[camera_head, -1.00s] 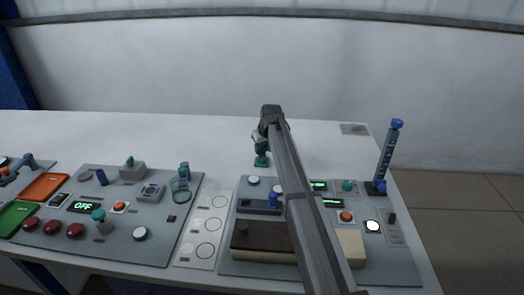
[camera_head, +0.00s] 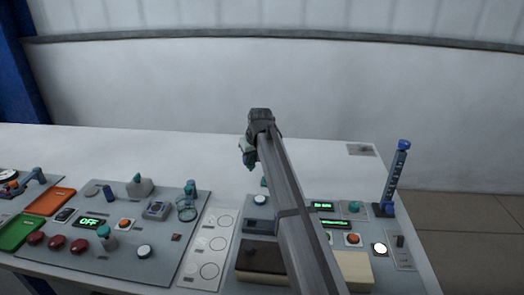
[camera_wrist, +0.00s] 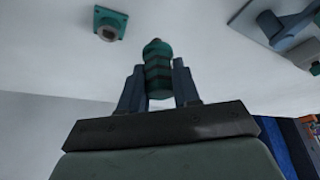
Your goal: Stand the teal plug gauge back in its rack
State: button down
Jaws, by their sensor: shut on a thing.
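The teal plug gauge, ribbed with dark bands, is between the two fingers of my gripper (camera_wrist: 158,86) in the wrist view. My gripper is shut on the gauge (camera_wrist: 157,62), whose narrower dark end points away from the wrist. A teal square block with a socket, seemingly the rack (camera_wrist: 111,23), sits on the white table at the upper left of the wrist view, apart from the gauge. In the head view the gauge (camera_head: 248,155) hangs at the end of my arm. A bit of the teal block (camera_head: 264,182) shows beside my arm, which hides the rest.
A grey control panel (camera_head: 400,270) with buttons and lit displays lies at right, with a blue-ended upright post (camera_head: 396,175). Another panel (camera_head: 60,248) with knobs and buttons lies at left.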

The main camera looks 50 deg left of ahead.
jog(key=shift+n, duration=0.4)
jog(key=shift+s+d+f, duration=1.15)
jog(key=shift+s+d, duration=0.7)
jog(key=shift+d, duration=0.7)
jog(key=shift+s+d+f, duration=1.2)
jog(key=shift+s+d, duration=0.65)
jog(key=shift+d, duration=0.65)
jog(key=shift+s+d+f, duration=1.15)
jog(key=shift+s+d, duration=0.7)
jog(key=shift+d, duration=0.7)
jog(key=shift+f, duration=1.4)
jog(key=shift+c, duration=1.7)
grip_release()
jog(key=shift+r, duration=0.1)
notch_tip(320, 180, up, 7)
